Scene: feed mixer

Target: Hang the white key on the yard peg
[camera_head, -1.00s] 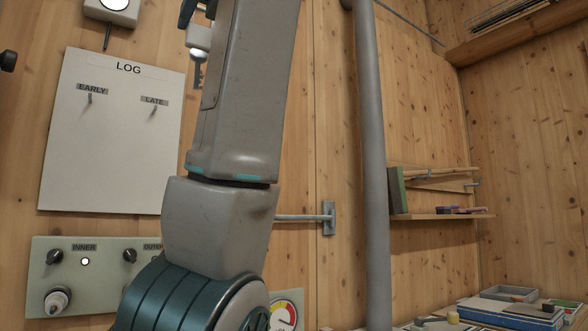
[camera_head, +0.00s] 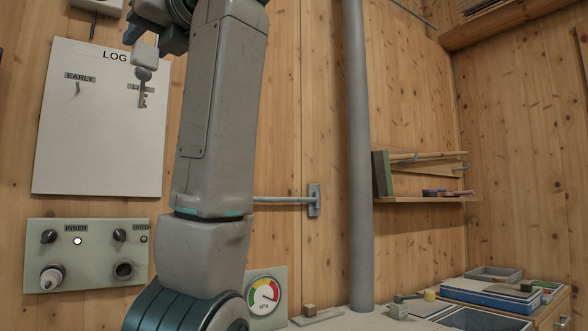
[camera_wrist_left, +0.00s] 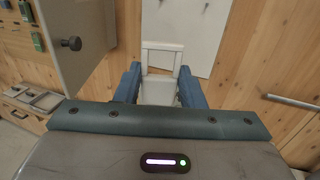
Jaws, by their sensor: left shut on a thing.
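My left gripper (camera_head: 150,40) is at the upper left of the head view, shut on the white key (camera_head: 145,54). The key has a pale block-like head and a grey toothed shank hanging down, in front of the log board at its LATE label. In the left wrist view the key's white head (camera_wrist_left: 158,91) sits between my two blue fingers. No peg marked yard can be read in either view. My right gripper is not in view.
The white log board (camera_head: 90,150) has a peg under EARLY (camera_head: 77,88). A control panel (camera_head: 95,255) with knobs is below it. A grey pipe (camera_head: 357,200) stands to the right. In the left wrist view an open cabinet door (camera_wrist_left: 80,25) with a knob is at upper left.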

